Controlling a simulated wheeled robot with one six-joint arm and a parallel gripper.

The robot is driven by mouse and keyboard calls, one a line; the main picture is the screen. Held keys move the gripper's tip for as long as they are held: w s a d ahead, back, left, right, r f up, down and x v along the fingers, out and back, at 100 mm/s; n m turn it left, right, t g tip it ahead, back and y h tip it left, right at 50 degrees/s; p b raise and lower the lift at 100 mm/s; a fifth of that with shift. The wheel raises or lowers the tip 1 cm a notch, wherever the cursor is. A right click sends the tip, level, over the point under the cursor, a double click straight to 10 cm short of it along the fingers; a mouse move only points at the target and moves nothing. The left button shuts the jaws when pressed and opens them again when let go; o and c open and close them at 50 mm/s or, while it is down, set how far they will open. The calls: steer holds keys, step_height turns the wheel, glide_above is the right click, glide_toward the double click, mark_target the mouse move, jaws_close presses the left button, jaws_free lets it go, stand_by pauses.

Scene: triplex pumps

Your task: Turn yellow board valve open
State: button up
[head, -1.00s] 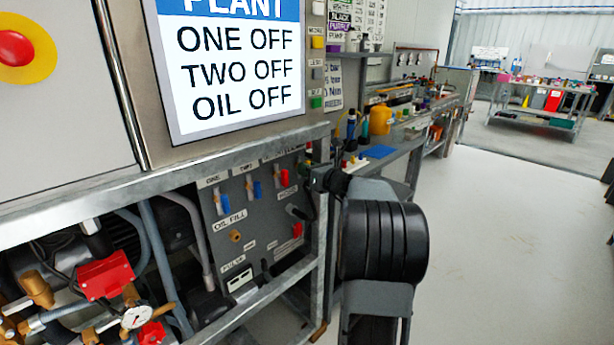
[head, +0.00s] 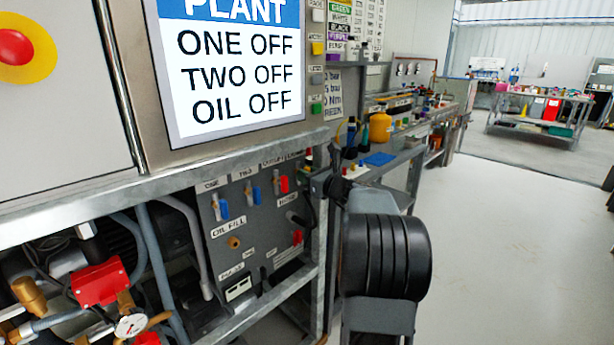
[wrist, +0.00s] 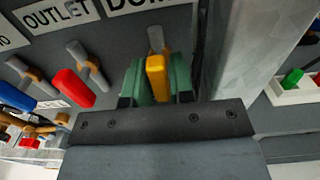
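The yellow valve handle (wrist: 157,78) is on the grey valve board, near its right end in the wrist view, below a partly cut-off label. It points down from its metal stem. My gripper (wrist: 159,80) has one green finger on each side of the handle, and both look pressed against it. In the head view the valve board (head: 264,221) stands under the bench frame. My arm reaches its right edge there, and the gripper and yellow handle cannot be made out.
A red handle (wrist: 74,87) under the OUTLET label and a blue handle (wrist: 16,97) are left of my gripper. A grey metal post (wrist: 262,50) stands close on its right. Pipes and a gauge (head: 131,324) are at the lower left. The floor at right is clear.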

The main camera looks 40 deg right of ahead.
steer(key=o, duration=0.3)
steer(key=s, duration=0.4)
steer(key=s+d+p, duration=0.1)
steer(key=s, duration=0.4)
steer(key=s+d+p, duration=0.1)
steer(key=s, duration=0.3)
steer(key=shift+s+d, duration=0.25)
steer(key=shift+s, duration=0.05)
